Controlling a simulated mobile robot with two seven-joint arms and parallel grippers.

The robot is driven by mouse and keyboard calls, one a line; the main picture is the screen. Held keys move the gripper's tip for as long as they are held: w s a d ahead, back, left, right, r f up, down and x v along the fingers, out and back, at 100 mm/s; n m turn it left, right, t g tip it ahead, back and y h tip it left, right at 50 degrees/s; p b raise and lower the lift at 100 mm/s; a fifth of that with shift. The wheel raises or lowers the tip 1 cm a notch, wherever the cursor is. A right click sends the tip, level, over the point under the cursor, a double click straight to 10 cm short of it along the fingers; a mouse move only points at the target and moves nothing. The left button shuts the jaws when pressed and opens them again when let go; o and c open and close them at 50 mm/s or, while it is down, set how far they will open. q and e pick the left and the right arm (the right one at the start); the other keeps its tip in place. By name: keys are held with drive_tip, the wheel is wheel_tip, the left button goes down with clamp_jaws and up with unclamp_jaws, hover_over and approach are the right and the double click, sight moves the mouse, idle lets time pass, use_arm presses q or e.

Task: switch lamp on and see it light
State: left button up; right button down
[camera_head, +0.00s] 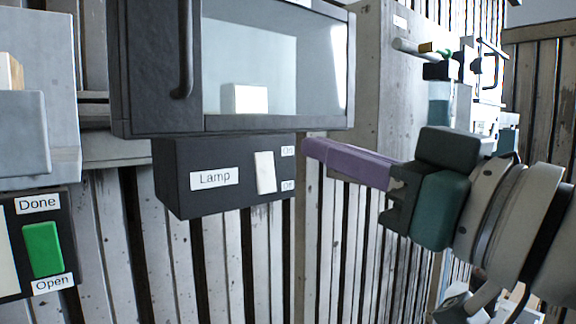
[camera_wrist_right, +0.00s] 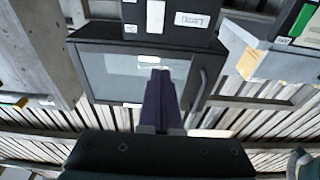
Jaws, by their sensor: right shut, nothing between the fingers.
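A dark lamp box (camera_head: 235,195) with a "Lamp" label hangs under a glass-fronted cabinet (camera_head: 160,70). Its white rocker switch (camera_head: 265,172) sits between small "On" (top) and "Off" (bottom) labels; I cannot tell which side is pressed. My right gripper (camera_head: 308,148) is shut and empty, its purple fingers pointing left, with the tips to the right of the switch and apparently apart from it. In the right wrist view the gripper (camera_wrist_right: 160,76) points toward the cabinet window, and the switch (camera_wrist_right: 156,16) shows beyond it at the top. The cabinet interior looks bright. My left gripper is out of view.
A white block (camera_head: 244,99) stands inside the cabinet, which has a dark handle (camera_head: 186,50). A panel with a green "Done/Open" switch (camera_head: 43,249) is at lower left, below a grey bin (camera_head: 22,135). A post and pipe fittings (camera_head: 412,47) stand behind my right arm.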

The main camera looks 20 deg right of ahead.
drive_tip(key=shift+s+d+r+b, duration=0.15)
drive_tip(key=shift+s+d, duration=0.1)
drive_tip(key=shift+s, duration=0.4)
drive_tip(key=shift+s+d+r+b, duration=0.1)
drive_tip(key=shift+s+d+b, duration=0.1)
drive_tip(key=shift+s, duration=0.45)
drive_tip(key=shift+s+d+r+b, duration=0.1)
drive_tip(key=shift+s+d, duration=0.15)
drive_tip(key=shift+s, duration=0.4)
drive_tip(key=s+d+f+m+g+h+p, duration=0.2)
drive_tip(key=f+g+h+p, duration=0.15)
drive_tip(key=f, duration=0.25)
drive_tip(key=s+d+f+m+g+h+p, duration=0.1)
drive_tip(key=s+d+f+g+h+p, duration=0.25)
drive_tip(key=f, duration=0.25)
drive_tip(key=s+a+f+g+p, duration=0.1)
drive_tip(key=s+f+g, duration=0.2)
drive_tip(key=s, duration=0.3)
drive_tip(key=s+a+f+n+g+p, duration=0.1)
drive_tip(key=s+f+g, duration=0.3)
drive_tip(key=s+g, duration=0.1)
drive_tip(key=shift+s+a+p, duration=0.25)
drive_tip(key=shift+s+p, duration=0.05)
drive_tip(key=shift+s, duration=0.25)
drive_tip(key=shift+w, duration=0.15)
